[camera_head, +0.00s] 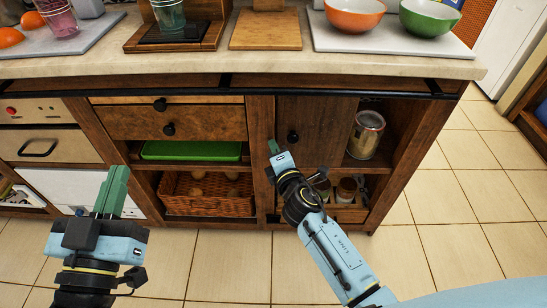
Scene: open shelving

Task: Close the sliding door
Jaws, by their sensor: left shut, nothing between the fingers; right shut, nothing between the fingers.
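The sliding door (325,127) is a dark brown wooden panel with a round black knob (292,136). It hangs below a black rail (240,92) and covers the left part of the right cabinet bay. The bay's right part is open. My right gripper (272,147) is shut and empty, at the door's left edge beside the wooden post, just left of and below the knob. I cannot tell if it touches the door. My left gripper (113,192) is shut and empty in front of the lower left cabinets, away from the door.
A can (366,134) and small jars (346,190) stand in the open bay. A wicker basket (207,194) and a green tray (191,150) sit on shelves at left. Bowls (354,14) and boards are on the counter (400,66). The floor at right is clear.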

